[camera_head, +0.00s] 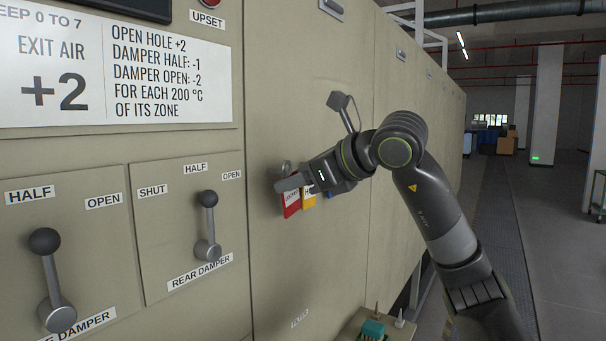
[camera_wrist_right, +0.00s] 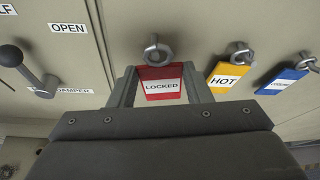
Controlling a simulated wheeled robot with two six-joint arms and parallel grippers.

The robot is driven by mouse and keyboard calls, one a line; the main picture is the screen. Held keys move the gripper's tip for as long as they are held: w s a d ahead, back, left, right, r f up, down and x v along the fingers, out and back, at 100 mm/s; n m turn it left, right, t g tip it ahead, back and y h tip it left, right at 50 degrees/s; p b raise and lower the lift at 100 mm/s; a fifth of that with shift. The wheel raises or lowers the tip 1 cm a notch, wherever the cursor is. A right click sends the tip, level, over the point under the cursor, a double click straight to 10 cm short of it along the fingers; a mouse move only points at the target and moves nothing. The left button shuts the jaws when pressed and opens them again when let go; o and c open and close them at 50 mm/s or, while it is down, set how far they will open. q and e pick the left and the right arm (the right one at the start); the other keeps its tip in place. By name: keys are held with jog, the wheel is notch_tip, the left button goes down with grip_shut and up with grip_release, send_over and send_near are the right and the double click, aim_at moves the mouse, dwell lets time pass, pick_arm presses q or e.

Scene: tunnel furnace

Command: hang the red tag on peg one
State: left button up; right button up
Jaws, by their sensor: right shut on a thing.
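The red tag (camera_head: 291,208) hangs close to the tan furnace wall, partly covered by my right gripper (camera_head: 283,184) in the head view. In the right wrist view the red tag (camera_wrist_right: 162,87) reads LOCKED and lies between the two fingers of my right gripper (camera_wrist_right: 161,82), which is shut on it. A metal peg with a round head (camera_wrist_right: 157,52) stands directly at the tag's top edge; whether the tag's hole is around it I cannot tell. My left gripper is not in view.
A yellow HOT tag (camera_wrist_right: 226,76) and a blue tag (camera_wrist_right: 282,86) hang at neighbouring pegs to the right. Damper levers (camera_head: 208,225) stick out left of the gripper. A small stand with a teal item (camera_head: 373,329) is below.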

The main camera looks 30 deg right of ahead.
jog(key=shift+w+a+p, duration=0.1)
jog(key=shift+w+p, duration=0.2)
jog(key=shift+w+a, duration=0.1)
jog(key=shift+w, duration=0.05)
dwell(0.4)
jog(key=shift+w+a+f, duration=0.2)
jog(key=shift+w+f, duration=0.1)
jog(key=shift+w, duration=0.15)
jog(key=shift+f, duration=0.25)
jog(key=shift+r, duration=0.15)
jog(key=shift+w, duration=0.1)
dwell(0.4)
